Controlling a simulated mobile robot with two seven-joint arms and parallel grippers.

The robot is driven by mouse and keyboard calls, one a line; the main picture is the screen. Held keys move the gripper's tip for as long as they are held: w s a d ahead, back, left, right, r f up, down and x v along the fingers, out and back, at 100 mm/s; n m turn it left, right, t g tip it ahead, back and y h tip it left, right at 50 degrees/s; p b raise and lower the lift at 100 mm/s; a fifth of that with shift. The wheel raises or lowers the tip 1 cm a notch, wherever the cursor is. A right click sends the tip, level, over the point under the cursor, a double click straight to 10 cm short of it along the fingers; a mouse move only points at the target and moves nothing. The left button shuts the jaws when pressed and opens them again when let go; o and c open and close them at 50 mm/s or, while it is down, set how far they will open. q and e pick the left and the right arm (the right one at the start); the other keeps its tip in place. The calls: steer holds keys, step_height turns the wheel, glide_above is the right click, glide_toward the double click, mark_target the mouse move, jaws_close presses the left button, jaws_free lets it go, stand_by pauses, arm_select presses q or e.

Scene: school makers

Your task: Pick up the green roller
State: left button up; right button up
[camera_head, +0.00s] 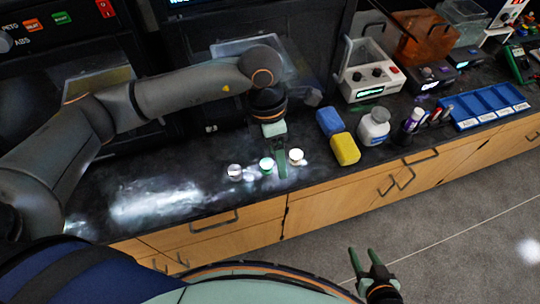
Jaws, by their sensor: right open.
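Three small round pieces stand in a row on the black counter, near its front edge. The middle one, with green on it, looks like the green roller (266,165). A whitish piece (234,172) is left of it and another whitish piece (296,156) is right of it. My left gripper (282,164) points down just right of the green roller, between it and the right piece. Its fingers overlap from this angle, so its opening and any contact are unclear. My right gripper (363,254) is open and empty, over the floor in front of the cabinets.
Blue (330,122) and yellow blocks (345,149), a white jar (374,127) and several markers (413,120) stand to the right. A blue tray (484,105) and a white device (368,74) are farther off. The counter (200,207) is clear at front left.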

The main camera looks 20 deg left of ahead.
arm_select(q)
steer(key=w+a+y, duration=0.2)
steer(key=w+a, duration=0.1)
steer(key=a, duration=0.1)
steer(key=t, duration=0.1)
glide_above(267, 163)
steer(key=f, duration=0.3)
steer(key=s+f, duration=0.1)
steer(key=f, duration=0.1)
steer(key=shift+a+f+p, duration=0.2)
steer(key=shift+f+p, duration=0.15)
steer(key=shift+p, duration=0.05)
steer(key=shift+w+d+f+p, duration=0.1)
steer(key=shift+w+f+p, duration=0.15)
steer(key=shift+f, duration=1.2)
steer(key=shift+w+d+f+p, duration=0.1)
steer(key=shift+w+f+p, duration=0.1)
steer(key=shift+f, duration=1.2)
jaws_close()
